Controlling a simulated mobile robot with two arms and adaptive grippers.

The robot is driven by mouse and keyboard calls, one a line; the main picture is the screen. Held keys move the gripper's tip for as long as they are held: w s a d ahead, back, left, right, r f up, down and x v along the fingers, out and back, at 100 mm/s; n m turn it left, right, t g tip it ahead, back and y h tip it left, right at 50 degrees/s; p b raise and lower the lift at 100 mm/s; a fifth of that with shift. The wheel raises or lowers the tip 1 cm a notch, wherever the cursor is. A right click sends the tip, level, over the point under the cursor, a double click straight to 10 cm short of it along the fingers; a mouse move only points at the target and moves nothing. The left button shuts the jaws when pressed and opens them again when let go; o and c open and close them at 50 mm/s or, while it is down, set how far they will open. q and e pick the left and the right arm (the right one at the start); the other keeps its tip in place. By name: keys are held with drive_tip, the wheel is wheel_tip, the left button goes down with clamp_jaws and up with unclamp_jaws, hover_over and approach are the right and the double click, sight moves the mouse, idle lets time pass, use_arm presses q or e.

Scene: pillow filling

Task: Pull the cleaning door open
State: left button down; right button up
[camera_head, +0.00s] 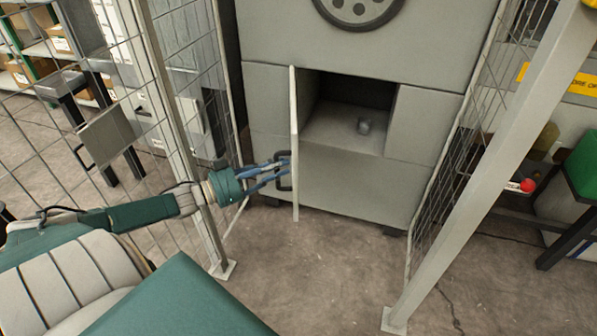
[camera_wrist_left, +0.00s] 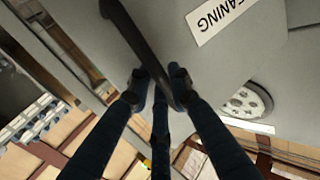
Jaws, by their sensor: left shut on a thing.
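The cleaning door (camera_head: 295,120) stands swung open from the grey machine (camera_head: 350,185) and shows almost edge-on in the head view. Its dark handle (camera_head: 283,180) is on the side facing left. My left gripper (camera_head: 284,168) is shut on this handle. In the left wrist view the blue fingers (camera_wrist_left: 162,88) close around the black handle bar (camera_wrist_left: 130,35). A white label ending in "EANING" (camera_wrist_left: 218,18) is on the door's face there. My right gripper is not in view.
Mesh fence panels stand left (camera_head: 170,110) and right (camera_head: 455,170) of the machine, with a post (camera_head: 490,160) at the right. The floor (camera_head: 330,270) in front is clear.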

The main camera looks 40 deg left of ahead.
use_arm(q)
drive_tip(key=shift+s+a, duration=0.45)
drive_tip(key=shift+a, duration=0.3)
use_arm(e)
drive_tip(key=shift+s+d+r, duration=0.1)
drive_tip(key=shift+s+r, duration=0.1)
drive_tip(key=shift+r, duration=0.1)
use_arm(q)
drive_tip(key=c, duration=1.6)
unclamp_jaws()
drive_tip(key=shift+c, duration=0.2)
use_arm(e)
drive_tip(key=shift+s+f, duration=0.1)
